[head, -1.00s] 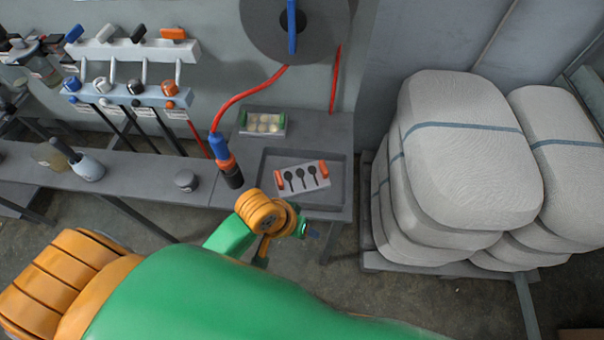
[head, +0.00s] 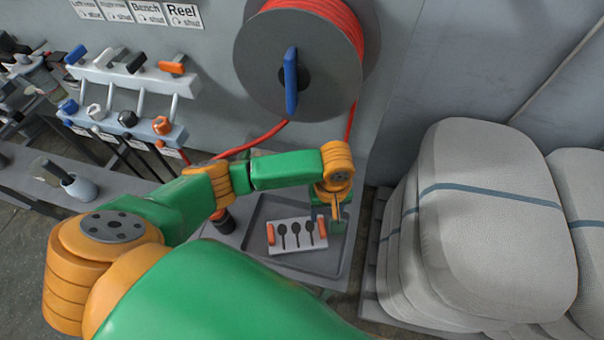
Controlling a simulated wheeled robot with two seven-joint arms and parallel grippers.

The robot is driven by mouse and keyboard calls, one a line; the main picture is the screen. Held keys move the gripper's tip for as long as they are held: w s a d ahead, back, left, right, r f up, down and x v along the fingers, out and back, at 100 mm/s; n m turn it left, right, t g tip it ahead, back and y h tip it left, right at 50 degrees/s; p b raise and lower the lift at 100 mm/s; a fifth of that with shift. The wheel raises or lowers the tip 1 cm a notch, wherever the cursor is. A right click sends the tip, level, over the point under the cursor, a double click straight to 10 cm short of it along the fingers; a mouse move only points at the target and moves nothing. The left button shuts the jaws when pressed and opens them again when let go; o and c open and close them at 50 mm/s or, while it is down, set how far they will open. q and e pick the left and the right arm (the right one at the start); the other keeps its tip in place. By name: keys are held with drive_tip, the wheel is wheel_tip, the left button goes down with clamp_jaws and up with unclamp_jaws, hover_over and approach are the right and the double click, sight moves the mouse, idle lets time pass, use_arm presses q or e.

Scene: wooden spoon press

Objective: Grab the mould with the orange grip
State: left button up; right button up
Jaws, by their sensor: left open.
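The mould (head: 297,247) is a pale block with three dark spoon-shaped hollows and an orange grip at each end. It lies in the recessed grey tray (head: 262,208) on the bench. Its left orange grip (head: 270,234) is clear, and its right orange grip (head: 322,229) is beside my left gripper. My left gripper (head: 337,229) is open, pointing down just right of that grip; I cannot tell whether they touch. My right gripper is out of view.
A reel (head: 291,76) with red hose and a blue handle hangs on the wall behind. Stacked pale sacks (head: 490,225) stand on the right. A rack of coloured valve handles (head: 125,75) is at left. My left arm hides part of the bench.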

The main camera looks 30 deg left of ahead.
sight(322, 225)
use_arm(q)
drive_tip(key=shift+s+f, duration=0.7)
drive_tip(key=shift+f, duration=0.1)
wheel_tip(322, 225, down, 3)
drive_tip(key=shift+s+r, duration=0.1)
drive_tip(key=shift+r, duration=0.1)
drive_tip(key=shift+w+f, duration=0.3)
drive_tip(key=shift+w, duration=0.1)
drive_tip(key=shift+c, duration=0.6)
drive_tip(key=shift+s+r, duration=0.15)
drive_tip(key=shift+s, duration=0.05)
clamp_jaws()
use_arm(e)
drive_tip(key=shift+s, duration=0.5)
use_arm(q)
drive_tip(key=shift+w, duration=0.15)
